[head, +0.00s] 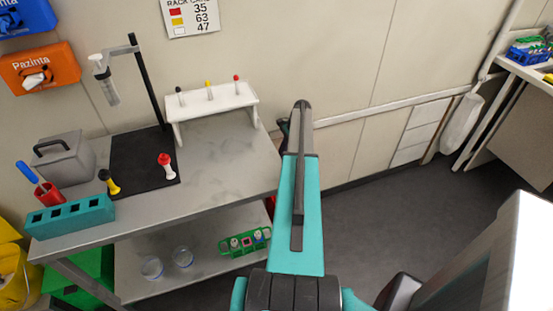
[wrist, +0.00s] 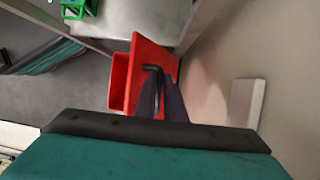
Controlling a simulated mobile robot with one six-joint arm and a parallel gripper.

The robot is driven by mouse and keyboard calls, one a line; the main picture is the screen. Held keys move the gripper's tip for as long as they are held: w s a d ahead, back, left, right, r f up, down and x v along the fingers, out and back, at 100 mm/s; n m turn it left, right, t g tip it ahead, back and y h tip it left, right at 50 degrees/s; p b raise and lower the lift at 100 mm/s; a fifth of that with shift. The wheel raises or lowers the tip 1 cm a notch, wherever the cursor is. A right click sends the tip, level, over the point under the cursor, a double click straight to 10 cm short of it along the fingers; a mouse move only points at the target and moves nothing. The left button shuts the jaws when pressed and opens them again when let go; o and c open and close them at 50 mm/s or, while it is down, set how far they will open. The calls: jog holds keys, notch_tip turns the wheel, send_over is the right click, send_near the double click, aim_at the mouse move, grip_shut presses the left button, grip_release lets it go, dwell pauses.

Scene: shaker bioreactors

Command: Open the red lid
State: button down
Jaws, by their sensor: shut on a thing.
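The red lid (wrist: 157,54) is in the middle of the wrist view, a flat panel with a black bent handle (wrist: 153,69) on its face. A red box (wrist: 120,82) shows to the left of the lid. The lid looks tilted against the box, but I cannot tell how wide any gap is. My gripper (wrist: 161,92) is at the lid, its dark fingers shut on the black handle. In the head view my arm hides most of the gripper and the lid.
A grey workbench (head: 225,160) stands left of my arm, with a white rack (head: 215,103), a teal block (head: 70,217) and a dark mat (head: 140,150) on it. A green tube rack (head: 245,241) is on its lower shelf. Open floor (head: 400,190) lies to the right.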

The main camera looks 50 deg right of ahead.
jog(key=shift+w+d+f, duration=0.5)
jog(key=shift+w+f, duration=0.1)
jog(key=c, duration=2.2)
grip_release()
jog(key=o, duration=0.4)
jog(key=shift+w+f, duration=0.25)
jog(key=shift+f, duration=0.1)
jog(key=shift+c, duration=0.2)
jog(key=shift+s+r, duration=0.1)
jog(key=shift+r, duration=0.25)
jog(key=shift+r, duration=0.15)
